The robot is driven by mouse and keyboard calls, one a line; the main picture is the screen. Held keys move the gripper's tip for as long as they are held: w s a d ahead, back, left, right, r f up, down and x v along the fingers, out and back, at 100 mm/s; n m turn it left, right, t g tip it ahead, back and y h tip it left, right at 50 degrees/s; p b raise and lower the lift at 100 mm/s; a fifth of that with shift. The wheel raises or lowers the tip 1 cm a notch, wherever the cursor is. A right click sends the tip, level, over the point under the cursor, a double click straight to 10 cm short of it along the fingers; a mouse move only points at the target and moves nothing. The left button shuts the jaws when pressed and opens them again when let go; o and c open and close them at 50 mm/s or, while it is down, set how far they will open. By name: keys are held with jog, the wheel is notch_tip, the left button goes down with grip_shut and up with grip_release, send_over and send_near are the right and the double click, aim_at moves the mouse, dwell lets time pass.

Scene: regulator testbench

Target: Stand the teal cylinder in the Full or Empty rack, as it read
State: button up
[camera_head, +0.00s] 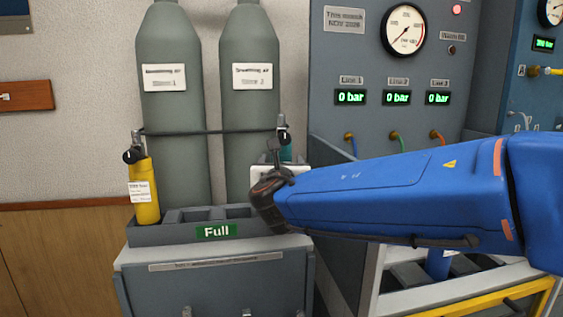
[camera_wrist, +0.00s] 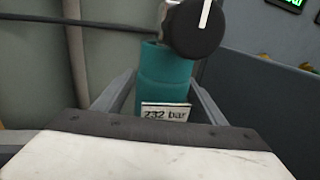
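The teal cylinder (camera_wrist: 163,85) stands upright between the fingers of my gripper (camera_wrist: 162,78) in the wrist view, both fingers against its sides. Its tag (camera_wrist: 166,113) reads 232 bar, and a black knob (camera_wrist: 195,27) tops it. In the head view only a teal strip (camera_head: 286,153) and the valve (camera_head: 283,135) show, behind my gripper at the right end of the Full rack (camera_head: 160,236). The cylinder's foot is hidden, so I cannot tell whether it rests in a slot. I see no rack marked Empty.
A yellow cylinder (camera_head: 144,190) stands in the Full rack's left end; the slots between look empty. Two tall grey-green bottles (camera_head: 172,120) stand behind, with a bar across them. A grey gauge panel (camera_head: 345,100) is at the right, above a yellow-edged frame (camera_head: 480,302).

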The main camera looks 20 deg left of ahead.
jog(key=shift+f, duration=0.1)
jog(key=shift+s, duration=0.15)
jog(key=v, duration=1.7)
jog(key=shift+d, duration=0.15)
